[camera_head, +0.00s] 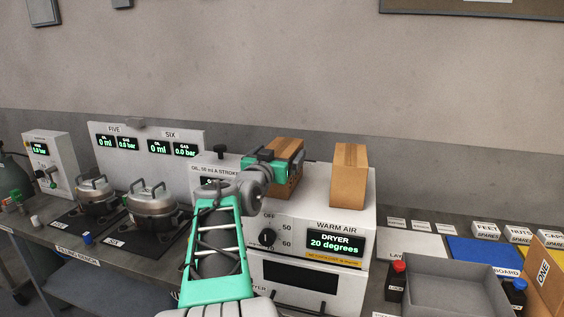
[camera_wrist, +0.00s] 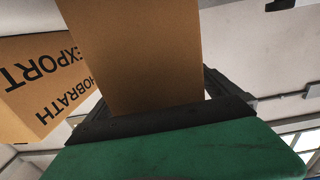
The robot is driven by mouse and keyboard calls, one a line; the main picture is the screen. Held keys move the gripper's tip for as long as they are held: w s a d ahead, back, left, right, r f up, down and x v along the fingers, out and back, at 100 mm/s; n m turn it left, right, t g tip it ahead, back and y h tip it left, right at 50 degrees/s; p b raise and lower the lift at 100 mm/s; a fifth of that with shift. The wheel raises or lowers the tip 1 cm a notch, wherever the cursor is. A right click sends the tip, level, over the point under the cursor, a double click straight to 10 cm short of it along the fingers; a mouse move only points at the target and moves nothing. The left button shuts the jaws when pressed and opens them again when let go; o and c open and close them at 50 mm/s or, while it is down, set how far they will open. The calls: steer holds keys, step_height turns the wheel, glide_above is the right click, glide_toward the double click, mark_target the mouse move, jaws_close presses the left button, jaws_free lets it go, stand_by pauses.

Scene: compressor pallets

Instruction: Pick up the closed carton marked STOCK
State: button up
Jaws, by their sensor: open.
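Two closed brown cartons stand on top of the dryer. The left carton (camera_head: 287,181) is partly hidden behind my gripper (camera_head: 292,160); the right carton (camera_head: 349,177) stands upright and apart from it. In the wrist view, a plain brown carton face (camera_wrist: 135,55) fills the space in front of my open gripper, close to its dark fingers. Another carton (camera_wrist: 40,85), marked EXPORT and HOBRATH, shows at the left. I see no STOCK mark. I cannot tell whether the fingers touch the near carton.
The white dryer (camera_head: 317,273) carries the cartons on its top. Two metal pots (camera_head: 153,208) stand on the bench to the left. A grey tray (camera_head: 455,284), bottles and an open-side carton marked ONE (camera_head: 544,276) are at the right. The wall is behind.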

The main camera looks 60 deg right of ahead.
steer(key=shift+d, duration=0.3)
steer(key=shift+a, duration=0.1)
steer(key=c, duration=1.9)
steer(key=shift+r, duration=0.1)
steer(key=shift+c, duration=0.7)
steer(key=shift+r, duration=0.1)
